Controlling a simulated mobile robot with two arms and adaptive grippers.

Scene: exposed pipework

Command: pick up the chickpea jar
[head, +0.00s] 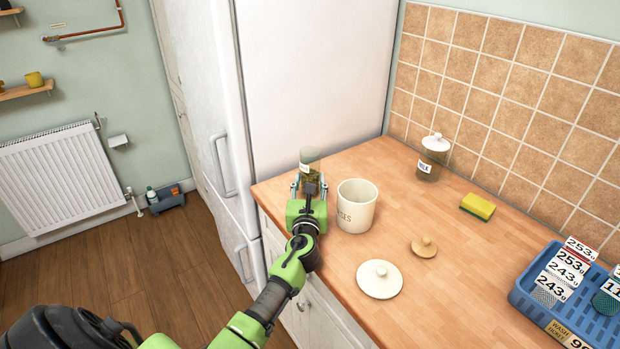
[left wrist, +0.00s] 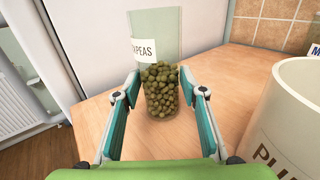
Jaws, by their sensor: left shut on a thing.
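The chickpea jar (head: 311,158) is a clear glass jar at the left end of the wooden counter, by the white fridge. In the left wrist view the jar (left wrist: 160,88) appears upright, with olive-brown chickpeas in its lower part and a white label ending in "PEAS". My right gripper is not in view.
A cream canister (head: 356,207) stands open just right of my left gripper. A white lid (head: 379,279), a small wooden lid (head: 424,247), a white-lidded jar (head: 432,160), a sponge (head: 478,206) and a blue crate (head: 522,303) are farther right. The counter's middle is mostly clear.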

